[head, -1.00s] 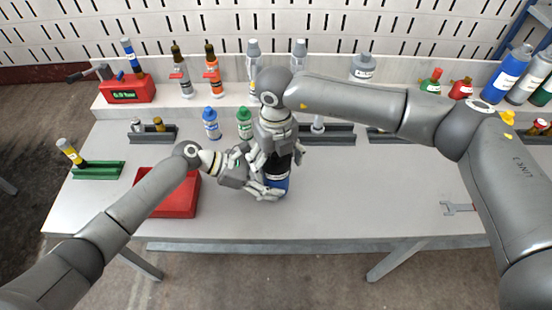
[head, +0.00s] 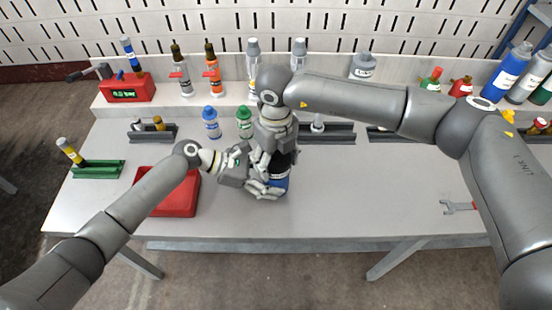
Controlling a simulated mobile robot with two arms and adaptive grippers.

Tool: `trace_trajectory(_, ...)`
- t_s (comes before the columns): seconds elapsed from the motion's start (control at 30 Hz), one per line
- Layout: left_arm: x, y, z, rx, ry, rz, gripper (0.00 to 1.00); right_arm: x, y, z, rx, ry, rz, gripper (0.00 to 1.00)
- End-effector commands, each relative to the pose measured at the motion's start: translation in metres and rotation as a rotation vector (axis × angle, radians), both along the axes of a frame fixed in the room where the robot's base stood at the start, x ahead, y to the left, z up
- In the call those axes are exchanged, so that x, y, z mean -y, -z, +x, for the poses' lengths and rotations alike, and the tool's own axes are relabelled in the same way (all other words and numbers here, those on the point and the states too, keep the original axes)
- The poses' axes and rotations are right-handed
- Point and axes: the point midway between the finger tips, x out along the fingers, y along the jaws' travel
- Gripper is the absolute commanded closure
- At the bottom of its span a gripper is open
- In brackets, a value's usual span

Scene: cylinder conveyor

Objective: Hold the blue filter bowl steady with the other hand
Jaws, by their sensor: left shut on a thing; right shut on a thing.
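The blue filter bowl (head: 280,183) is at the middle of the table, with a dark upper part (head: 287,158) above it. Both are largely hidden by my grippers. My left gripper (head: 268,186) is shut around the blue bowl from the left side, low near the table. My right gripper (head: 272,160) points down from above and is shut on the dark upper part of the filter. The filter looks upright. Whether the bowl touches the table is hidden by the fingers.
A red tray (head: 180,203) lies left of the filter, under my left arm. A blue-capped bottle (head: 211,122) and a green-capped bottle (head: 244,122) stand behind. A wrench (head: 458,207) lies at the right. The table's middle right is clear.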

Motion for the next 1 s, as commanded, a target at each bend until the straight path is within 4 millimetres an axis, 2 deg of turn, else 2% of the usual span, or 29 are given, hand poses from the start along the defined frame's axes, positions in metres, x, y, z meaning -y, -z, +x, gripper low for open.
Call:
trace_trajectory(0.3,-0.0003,0.0005,-0.0002,-0.001,0.0,0.001,0.69,0.0006,0.0001,0.0,0.0,-0.332,-0.001,0.71)
trace_trajectory(0.77,-0.0002,0.0004,-0.0003,-0.001,0.0,0.001,0.69,0.0006,0.0002,0.0,0.0,-0.404,-0.001,0.71)
trace_trajectory(1.0,-0.0002,0.0004,-0.0003,-0.001,0.0,0.001,0.69,0.0006,-0.0003,0.0002,0.0,-0.645,0.0,0.71)
